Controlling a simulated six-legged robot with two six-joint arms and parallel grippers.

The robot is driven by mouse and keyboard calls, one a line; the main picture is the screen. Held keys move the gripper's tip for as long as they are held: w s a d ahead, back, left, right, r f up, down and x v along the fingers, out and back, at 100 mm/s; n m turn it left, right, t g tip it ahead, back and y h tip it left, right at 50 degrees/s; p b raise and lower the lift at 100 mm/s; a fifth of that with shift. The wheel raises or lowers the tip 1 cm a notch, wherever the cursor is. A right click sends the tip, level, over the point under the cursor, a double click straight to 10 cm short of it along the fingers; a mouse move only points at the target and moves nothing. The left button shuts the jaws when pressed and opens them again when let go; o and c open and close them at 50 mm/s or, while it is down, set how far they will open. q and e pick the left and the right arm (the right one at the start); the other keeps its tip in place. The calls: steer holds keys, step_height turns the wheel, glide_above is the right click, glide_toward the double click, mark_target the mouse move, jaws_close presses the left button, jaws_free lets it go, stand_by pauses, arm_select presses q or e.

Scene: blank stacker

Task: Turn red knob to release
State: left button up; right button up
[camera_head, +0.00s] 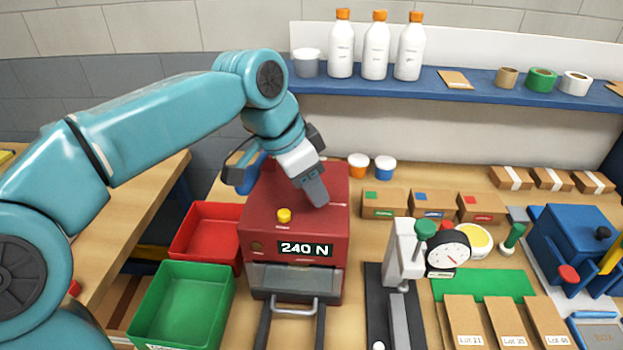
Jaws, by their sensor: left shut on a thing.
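A red box-shaped machine (262,222) stands on the bench, with a "240 N" display (305,248) on its front and a yellow button (284,215) on top. My left gripper (317,196) reaches down onto the machine's top, right of the yellow button. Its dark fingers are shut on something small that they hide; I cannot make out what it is. A red knob (568,273) shows on the front of a blue device (570,235) at the far right, well away from my left gripper. My right gripper is not in view.
A red bin (190,232) and a green bin (180,310) stand left of the machine. A dial gauge stand (404,245) is close on its right. Cartons (384,203) stand behind the gauge. A blue shelf (430,90) with bottles runs along the back.

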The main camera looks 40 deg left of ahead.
arm_select(q)
steer(key=shift+w+a+r+m, duration=0.1)
steer(key=shift+m, duration=0.5)
steer(key=shift+m+h, duration=0.3)
steer(key=o, duration=1)
steer(key=shift+o, duration=0.2)
steer(key=p+v, duration=0.3)
steer(key=v, duration=1.3)
steer(key=shift+w+r+p, duration=0.15)
steer(key=shift+p, duration=0.25)
